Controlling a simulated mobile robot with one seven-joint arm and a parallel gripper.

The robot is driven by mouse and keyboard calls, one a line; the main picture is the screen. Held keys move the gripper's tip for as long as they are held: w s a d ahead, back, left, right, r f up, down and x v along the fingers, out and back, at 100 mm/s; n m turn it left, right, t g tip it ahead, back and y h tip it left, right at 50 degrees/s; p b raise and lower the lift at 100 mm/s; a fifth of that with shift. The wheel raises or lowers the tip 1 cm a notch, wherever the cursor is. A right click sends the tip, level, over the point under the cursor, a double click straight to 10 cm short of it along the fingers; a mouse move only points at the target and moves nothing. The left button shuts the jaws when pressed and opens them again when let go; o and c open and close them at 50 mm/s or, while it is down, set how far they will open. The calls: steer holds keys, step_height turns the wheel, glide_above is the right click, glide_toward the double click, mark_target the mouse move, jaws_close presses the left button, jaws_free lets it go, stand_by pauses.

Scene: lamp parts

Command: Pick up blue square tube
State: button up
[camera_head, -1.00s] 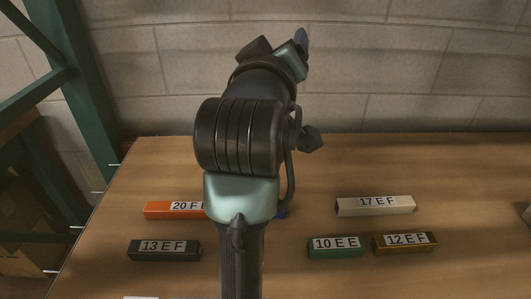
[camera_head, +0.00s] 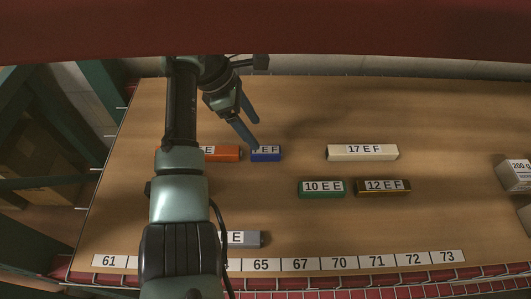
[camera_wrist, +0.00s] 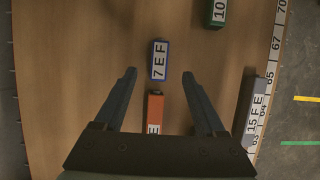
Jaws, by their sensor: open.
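The blue square tube (camera_head: 266,153) lies on the wooden table in the head view, with a white label ending in "EF". In the wrist view the blue tube (camera_wrist: 160,61) is labelled "7 EF" and lies ahead of the fingertips, roughly centred between them. My gripper (camera_head: 254,131) is above the table, just behind and above the blue tube in the head view. In the wrist view my gripper (camera_wrist: 160,73) has its two fingers wide apart with nothing held between them.
An orange tube (camera_wrist: 155,112) lies close to the blue one, below the fingers' gap. A cream tube (camera_head: 362,153), green tube (camera_head: 321,188), brown tube (camera_head: 384,187) and grey tube (camera_head: 252,239) lie around. White boxes (camera_head: 517,175) stand at the right. The table's back is clear.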

mark_target(264, 150)
steer(key=x, duration=0.3)
steer(key=b+x, duration=0.1)
steer(key=x, duration=0.1)
steer(key=a+b+x, duration=0.1)
steer(key=x, duration=0.1)
steer(key=shift+d+f, duration=0.15)
steer(key=shift+f, duration=0.2)
steer(key=shift+d+f, duration=0.2)
steer(key=shift+f, duration=0.15)
jaws_close()
